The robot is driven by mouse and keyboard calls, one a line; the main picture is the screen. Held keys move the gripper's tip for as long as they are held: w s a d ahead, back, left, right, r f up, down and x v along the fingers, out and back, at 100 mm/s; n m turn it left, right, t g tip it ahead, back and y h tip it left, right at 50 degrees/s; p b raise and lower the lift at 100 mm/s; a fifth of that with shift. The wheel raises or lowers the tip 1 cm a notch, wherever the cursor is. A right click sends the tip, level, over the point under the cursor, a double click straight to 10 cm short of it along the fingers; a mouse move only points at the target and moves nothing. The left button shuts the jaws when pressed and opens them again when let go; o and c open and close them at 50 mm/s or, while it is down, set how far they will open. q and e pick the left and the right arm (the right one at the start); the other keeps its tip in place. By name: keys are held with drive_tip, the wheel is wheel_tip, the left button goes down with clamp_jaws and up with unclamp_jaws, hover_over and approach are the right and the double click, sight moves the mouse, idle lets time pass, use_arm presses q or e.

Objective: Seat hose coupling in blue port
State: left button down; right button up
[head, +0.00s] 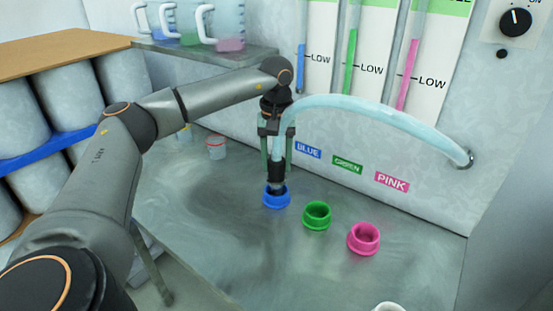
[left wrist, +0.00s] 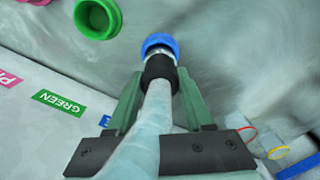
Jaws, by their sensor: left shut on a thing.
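My left gripper (head: 276,172) points down over the blue port (head: 276,199), shut on the black hose coupling (head: 278,183). The left wrist view shows the coupling (left wrist: 160,69) between the green fingers, with a short silvery part beyond it meeting the blue port (left wrist: 160,42). The coupling's lower end is at the port's opening and looks roughly upright; how deep it sits, I cannot tell. The pale blue hose (head: 380,112) arches from a wall fitting to the coupling. The green port (head: 317,215) and pink port (head: 363,238) stand to the right. My right gripper is not in view.
BLUE (head: 308,151), GREEN (head: 347,164) and PINK (head: 392,182) labels are on the wall behind the ports. A small red-rimmed bucket (head: 216,149) stands left of the gripper. Jugs (head: 222,32) stand on a shelf. The front of the metal table (head: 250,260) is mostly clear.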

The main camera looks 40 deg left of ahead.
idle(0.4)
use_arm(q)
drive_tip(key=shift+f+b, duration=0.5)
drive_tip(key=shift+f, duration=0.55)
drive_tip(key=shift+c, duration=1)
unclamp_jaws()
drive_tip(key=shift+r, duration=0.1)
